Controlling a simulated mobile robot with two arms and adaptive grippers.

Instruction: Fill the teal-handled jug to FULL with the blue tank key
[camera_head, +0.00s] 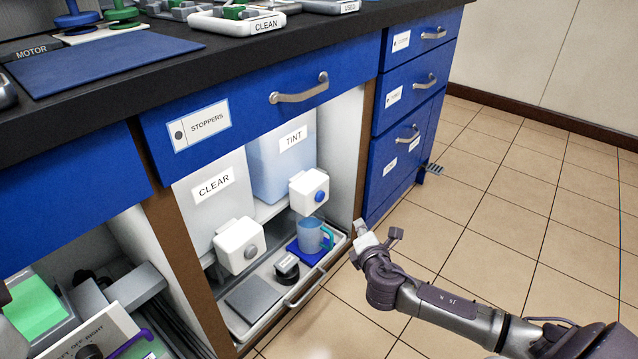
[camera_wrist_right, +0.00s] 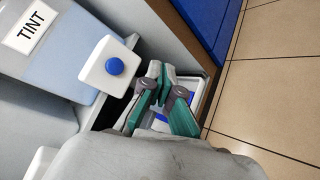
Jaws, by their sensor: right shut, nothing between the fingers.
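The jug (camera_head: 309,236) with a teal handle (camera_head: 328,241) stands upright on a blue mat (camera_head: 301,254) in the lower cabinet bay. I cannot tell its fill level. Above it, the TINT tank (camera_head: 272,166) has a white tap block with a round blue key (camera_head: 319,196). The key also shows in the right wrist view (camera_wrist_right: 115,66). My right gripper (camera_head: 376,236) is shut and empty, in front of the bay and to the right of the jug. In the wrist view its fingertips (camera_wrist_right: 160,71) are right of the blue key, apart from it.
The CLEAR tank (camera_head: 222,201) with its grey key (camera_head: 251,253) is left of the TINT tank. A tray (camera_head: 237,326) with a front handle holds the mat, a grey plate and a small dark labelled item (camera_head: 287,268). Blue drawers (camera_head: 408,90) stand at right; open tiled floor lies beyond.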

